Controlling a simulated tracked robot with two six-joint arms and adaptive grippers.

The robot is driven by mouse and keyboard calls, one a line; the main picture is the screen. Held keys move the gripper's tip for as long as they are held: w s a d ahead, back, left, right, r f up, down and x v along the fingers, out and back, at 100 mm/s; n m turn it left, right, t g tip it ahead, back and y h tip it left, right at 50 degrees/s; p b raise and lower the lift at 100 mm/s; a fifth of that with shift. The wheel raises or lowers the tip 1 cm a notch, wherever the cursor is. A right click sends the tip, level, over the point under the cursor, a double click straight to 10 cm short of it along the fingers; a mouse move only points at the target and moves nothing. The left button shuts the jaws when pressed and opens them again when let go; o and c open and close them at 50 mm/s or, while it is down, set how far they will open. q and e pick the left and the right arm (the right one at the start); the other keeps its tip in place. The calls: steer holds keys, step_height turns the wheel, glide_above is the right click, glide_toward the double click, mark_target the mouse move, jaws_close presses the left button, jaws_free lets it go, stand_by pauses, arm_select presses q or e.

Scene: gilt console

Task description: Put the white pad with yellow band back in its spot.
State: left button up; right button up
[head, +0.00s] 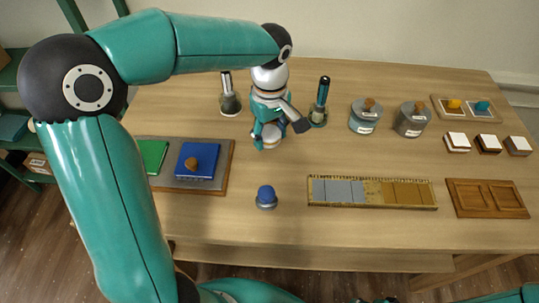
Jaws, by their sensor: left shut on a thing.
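My left gripper (268,132) is over the back middle of the table, pointing down. It is shut on a small pale, rounded thing (271,141), which looks like the white pad. The fingers hide part of it, and its yellow band cannot be made out clearly. It is low over the table; I cannot tell whether it touches the wood. Three white-topped blocks stand at the right: a left one (457,141), a middle one (488,143) and a right one (518,145). My right gripper is not in view.
Lidded jars (365,120) (412,122) are farther right. A blue knob (266,196), slotted board (372,204), wooden panel (486,200), grey tray (226,178) and back tray (440,101) surround clear wood.

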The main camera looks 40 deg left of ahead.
mark_target(270, 133)
arm_select(q)
steer(key=shift+s+d+f, duration=0.1)
steer(key=shift+s+f, duration=0.05)
steer(key=shift+f, duration=4.2)
steer(key=shift+f, duration=0.1)
steer(key=o, duration=1.2)
step_height(270, 133, up, 12)
steer(key=shift+r, duration=0.15)
